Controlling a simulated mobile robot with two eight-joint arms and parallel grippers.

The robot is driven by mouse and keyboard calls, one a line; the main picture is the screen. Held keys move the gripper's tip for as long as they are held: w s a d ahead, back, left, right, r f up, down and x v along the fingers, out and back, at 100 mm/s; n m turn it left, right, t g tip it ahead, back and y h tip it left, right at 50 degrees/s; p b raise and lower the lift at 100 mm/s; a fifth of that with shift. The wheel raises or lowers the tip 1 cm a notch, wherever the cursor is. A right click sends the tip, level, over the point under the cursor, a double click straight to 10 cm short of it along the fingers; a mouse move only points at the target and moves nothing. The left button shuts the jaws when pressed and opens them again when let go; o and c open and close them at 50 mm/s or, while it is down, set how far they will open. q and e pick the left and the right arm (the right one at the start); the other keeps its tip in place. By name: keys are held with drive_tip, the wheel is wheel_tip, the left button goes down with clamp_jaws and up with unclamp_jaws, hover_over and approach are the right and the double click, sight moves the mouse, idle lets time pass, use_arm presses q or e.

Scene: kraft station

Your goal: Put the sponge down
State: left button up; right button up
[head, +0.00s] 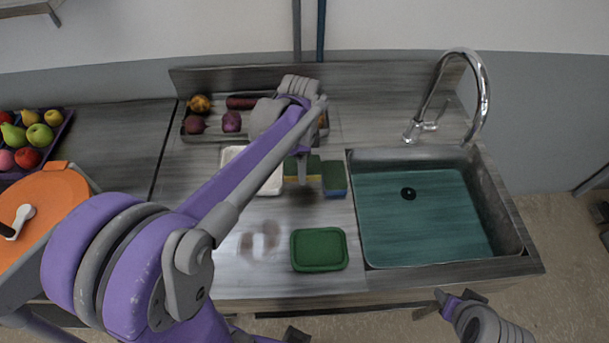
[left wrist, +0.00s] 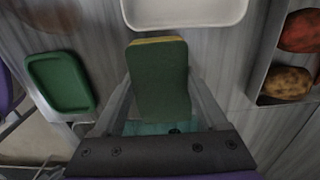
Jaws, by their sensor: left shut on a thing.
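My left gripper (head: 303,168) is shut on a green sponge with a yellow layer (head: 314,166). In the left wrist view the sponge (left wrist: 160,82) sits between the two fingers, its green face toward the camera. My arm and fingers hide part of it in the head view, and its height above the counter is hard to tell. A second, green and blue sponge (head: 335,180) lies just right of it, beside the sink. My right gripper (head: 450,302) is low at the right, in front of the counter; its jaw opening is unclear.
A white tray (head: 232,154) lies left of the held sponge. A green tray (head: 320,250) lies at the counter's front. The sink (head: 425,215) with its faucet (head: 475,80) is at the right. A back tray (left wrist: 262,82) holds vegetables. Some counter (head: 305,215) between is bare.

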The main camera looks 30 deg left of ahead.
use_arm(q)
drive_tip(key=shift+f, duration=2.6)
drive_tip(key=shift+f, duration=0.1)
drive_tip(key=shift+f, duration=0.15)
drive_tip(key=o, duration=1.4)
drive_tip(key=shift+c, duration=0.2)
